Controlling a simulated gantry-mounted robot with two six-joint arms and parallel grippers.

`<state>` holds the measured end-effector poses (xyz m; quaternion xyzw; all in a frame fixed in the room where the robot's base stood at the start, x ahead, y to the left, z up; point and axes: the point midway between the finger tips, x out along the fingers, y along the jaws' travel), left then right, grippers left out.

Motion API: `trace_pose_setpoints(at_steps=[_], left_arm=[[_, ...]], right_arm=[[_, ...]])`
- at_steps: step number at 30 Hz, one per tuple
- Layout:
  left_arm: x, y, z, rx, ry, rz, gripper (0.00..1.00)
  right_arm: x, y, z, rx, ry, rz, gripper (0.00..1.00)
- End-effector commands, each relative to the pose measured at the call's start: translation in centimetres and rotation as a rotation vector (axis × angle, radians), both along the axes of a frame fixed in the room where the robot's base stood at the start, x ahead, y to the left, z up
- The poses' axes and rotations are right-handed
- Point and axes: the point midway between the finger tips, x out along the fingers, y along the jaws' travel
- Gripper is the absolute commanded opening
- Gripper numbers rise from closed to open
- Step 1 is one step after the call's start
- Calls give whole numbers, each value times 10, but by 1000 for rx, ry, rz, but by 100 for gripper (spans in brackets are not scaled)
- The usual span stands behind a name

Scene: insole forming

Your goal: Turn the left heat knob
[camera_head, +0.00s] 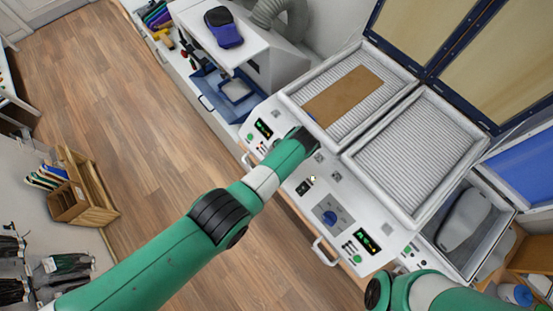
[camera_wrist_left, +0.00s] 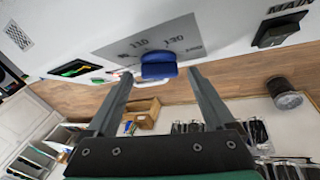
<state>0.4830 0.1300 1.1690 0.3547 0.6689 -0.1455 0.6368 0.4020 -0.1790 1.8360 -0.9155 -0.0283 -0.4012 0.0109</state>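The left heat knob (camera_wrist_left: 158,67) is a blue knob on a grey dial plate (camera_wrist_left: 120,44) with printed numbers, seen in the left wrist view. My left gripper (camera_wrist_left: 160,76) is open, with one finger on each side of the knob near the fingertips. I cannot tell whether either finger touches it. In the head view my left arm reaches over the front panel (camera_head: 285,207) and hides this knob. A second blue knob (camera_head: 330,216) shows on the right dial plate. My right arm is at the bottom right, and its gripper is out of view.
Two white ribbed beds lie behind the panel; a brown sheet (camera_head: 343,96) rests on the left one (camera_head: 378,118), and the right one (camera_head: 416,154) is bare. A black main switch (camera_wrist_left: 279,30) sits beside the knob. A front handle (camera_head: 325,252) juts out over the floor.

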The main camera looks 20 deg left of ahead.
Motion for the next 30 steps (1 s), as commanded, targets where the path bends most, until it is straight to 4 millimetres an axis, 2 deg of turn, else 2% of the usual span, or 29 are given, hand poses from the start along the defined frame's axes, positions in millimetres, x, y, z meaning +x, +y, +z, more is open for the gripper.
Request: trace_pose_setpoints(at_steps=[5, 8, 15, 21, 25, 30], left_arm=[[0, -1, 3, 0, -1, 0, 88], [0, -4, 13, 0, -3, -2, 88], [-3, -19, 64, -2, -6, -2, 88], [-5, -30, 99, -1, -4, 0, 88], [-7, -33, 110, -1, -2, -1, 88], [-7, -34, 112, 0, 0, 0, 88]], right_arm=[[0, 0, 2, 0, 0, 0, 50], [0, 0, 9, 0, 0, 0, 50], [0, 0, 30, 0, 0, 0, 50], [0, 0, 24, 0, 0, 0, 50], [0, 0, 24, 0, 0, 0, 50], [0, 0, 24, 0, 0, 0, 50]])
